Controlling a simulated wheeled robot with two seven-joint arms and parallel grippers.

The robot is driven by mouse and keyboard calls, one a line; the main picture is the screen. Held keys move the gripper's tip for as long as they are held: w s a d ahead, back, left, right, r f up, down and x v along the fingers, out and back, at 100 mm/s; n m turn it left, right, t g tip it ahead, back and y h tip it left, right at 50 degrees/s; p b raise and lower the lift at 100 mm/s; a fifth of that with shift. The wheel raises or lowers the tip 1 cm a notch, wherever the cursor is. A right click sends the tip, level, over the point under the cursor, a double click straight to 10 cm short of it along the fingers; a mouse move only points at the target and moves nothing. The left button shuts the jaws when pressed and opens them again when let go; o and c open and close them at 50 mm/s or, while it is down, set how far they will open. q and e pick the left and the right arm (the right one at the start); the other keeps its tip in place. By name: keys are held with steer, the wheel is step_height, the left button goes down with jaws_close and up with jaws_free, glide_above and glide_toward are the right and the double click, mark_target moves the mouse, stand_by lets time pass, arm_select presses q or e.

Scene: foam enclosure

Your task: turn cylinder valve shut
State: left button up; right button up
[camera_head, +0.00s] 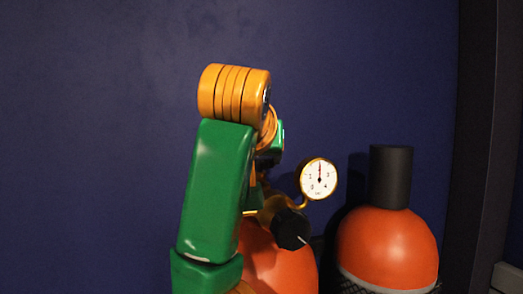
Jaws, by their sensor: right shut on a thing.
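An orange-red gas cylinder (280,262) stands low in the middle, partly behind my green and orange right arm. A brass fitting on its top carries a round white gauge (319,179) and a black knob (291,229) with a pale mark. My right gripper (258,192) points down at the cylinder's top, left of the gauge. It is shut on the cylinder valve, which my arm mostly hides along with the fingertips. I cannot tell how far the valve is turned. The gauge needle points about straight up. My left gripper is not in view.
A second orange-red cylinder (387,245) with a black cap (391,176) and dark netting stands close on the right. A dark blue wall (90,140) is behind, with a dark upright post (484,130) at the right. The space left of my arm looks clear.

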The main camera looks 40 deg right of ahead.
steer(key=shift+w+a+r+m+g+h+p, duration=0.1)
steer(key=shift+w+r+m+g+h+p, duration=0.05)
steer(key=shift+m+g+h+p, duration=0.45)
steer(key=o, duration=1.1)
steer(key=shift+c, duration=0.2)
steer(key=o, duration=0.3)
steer(key=b+v, duration=0.1)
steer(key=v, duration=0.6)
steer(key=shift+w, duration=0.15)
